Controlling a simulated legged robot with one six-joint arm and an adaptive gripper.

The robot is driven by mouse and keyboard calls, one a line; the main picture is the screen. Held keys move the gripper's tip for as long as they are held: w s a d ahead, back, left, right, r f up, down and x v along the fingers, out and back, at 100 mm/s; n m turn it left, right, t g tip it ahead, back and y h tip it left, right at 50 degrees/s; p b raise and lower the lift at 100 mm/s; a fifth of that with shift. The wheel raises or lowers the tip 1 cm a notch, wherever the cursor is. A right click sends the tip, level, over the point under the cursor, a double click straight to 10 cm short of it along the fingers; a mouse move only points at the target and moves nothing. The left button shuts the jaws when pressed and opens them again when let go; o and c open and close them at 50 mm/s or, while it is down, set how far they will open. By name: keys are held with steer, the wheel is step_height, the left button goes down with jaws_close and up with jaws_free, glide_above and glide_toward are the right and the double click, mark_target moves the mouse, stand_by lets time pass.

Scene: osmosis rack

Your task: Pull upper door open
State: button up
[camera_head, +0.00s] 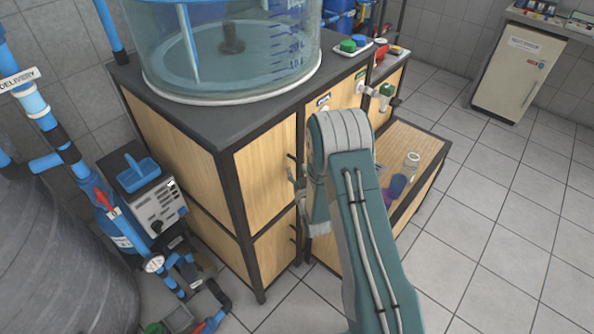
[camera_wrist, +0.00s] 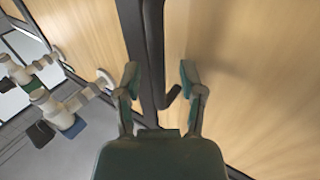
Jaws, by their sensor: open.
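The upper door (camera_head: 263,182) is a light wood panel in a dark frame on the cabinet under the water tank; it looks closed. In the wrist view, its wood panel (camera_wrist: 245,75) fills the right side. A dark handle (camera_wrist: 174,93) shows between the fingers, its bent end nearest my gripper's palm. My gripper (camera_wrist: 160,74) is open, with one finger on each side of the handle. Contact with the handle cannot be told. In the head view, my gripper (camera_head: 298,182) is at the door's right edge, partly hidden behind my arm.
A lower door (camera_head: 274,250) sits below. Valves (camera_head: 383,92) stick out on the cabinet's right side, above an open wooden shelf (camera_head: 405,143). Blue pipes (camera_head: 110,215) and a grey tank (camera_head: 55,250) stand at left. Tiled floor (camera_head: 500,220) is clear at right.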

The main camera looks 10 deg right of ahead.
steer(key=shift+w, duration=0.15)
jaws_close()
